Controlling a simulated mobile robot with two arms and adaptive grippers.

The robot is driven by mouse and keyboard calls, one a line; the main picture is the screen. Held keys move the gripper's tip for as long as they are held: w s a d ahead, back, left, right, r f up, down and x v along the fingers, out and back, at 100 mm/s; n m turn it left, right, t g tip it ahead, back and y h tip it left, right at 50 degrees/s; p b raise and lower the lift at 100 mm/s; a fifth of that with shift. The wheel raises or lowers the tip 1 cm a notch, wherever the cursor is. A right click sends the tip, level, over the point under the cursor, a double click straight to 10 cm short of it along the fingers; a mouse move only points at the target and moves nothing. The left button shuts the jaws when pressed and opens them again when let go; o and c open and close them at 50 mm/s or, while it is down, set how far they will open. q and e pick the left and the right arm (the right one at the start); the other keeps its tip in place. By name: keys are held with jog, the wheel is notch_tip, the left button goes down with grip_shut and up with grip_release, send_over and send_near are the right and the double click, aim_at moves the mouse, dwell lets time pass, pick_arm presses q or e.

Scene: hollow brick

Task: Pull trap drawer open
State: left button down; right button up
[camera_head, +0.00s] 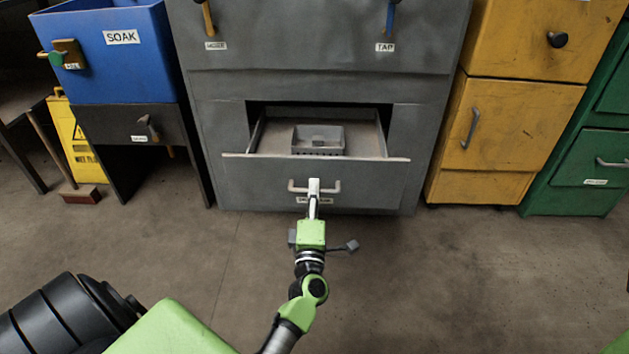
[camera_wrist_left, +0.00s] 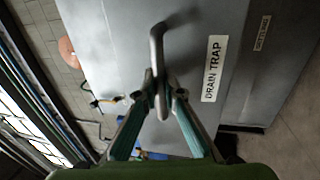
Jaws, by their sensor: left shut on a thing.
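The trap drawer (camera_head: 240,175) is the low grey drawer of the grey cabinet (camera_head: 320,85), and it stands partly pulled out. Inside it sits a small grey basket-like tray (camera_head: 318,139). My left gripper (camera_head: 314,188) is shut on the drawer's bar handle (camera_head: 333,187). In the left wrist view the fingers (camera_wrist_left: 163,98) close around the handle (camera_wrist_left: 157,50), beside a label reading DRAIN TRAP (camera_wrist_left: 215,68). The gripper partly covers the label in the head view. My right gripper is not in view.
A blue SOAK bin (camera_head: 150,75) on a dark stand (camera_head: 180,127) is at the left, with a yellow floor sign (camera_head: 72,145) beside it. Yellow (camera_head: 510,125) and green (camera_head: 575,185) cabinets stand at the right. The floor in front of the drawer is clear.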

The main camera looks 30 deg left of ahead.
pick_arm(q)
jog(key=shift+s+d, duration=0.35)
jog(key=shift+s, duration=0.2)
jog(key=c, duration=2.2)
grip_release()
jog(key=shift+o, duration=0.2)
jog(key=v, duration=1.2)
jog(key=shift+a, duration=0.1)
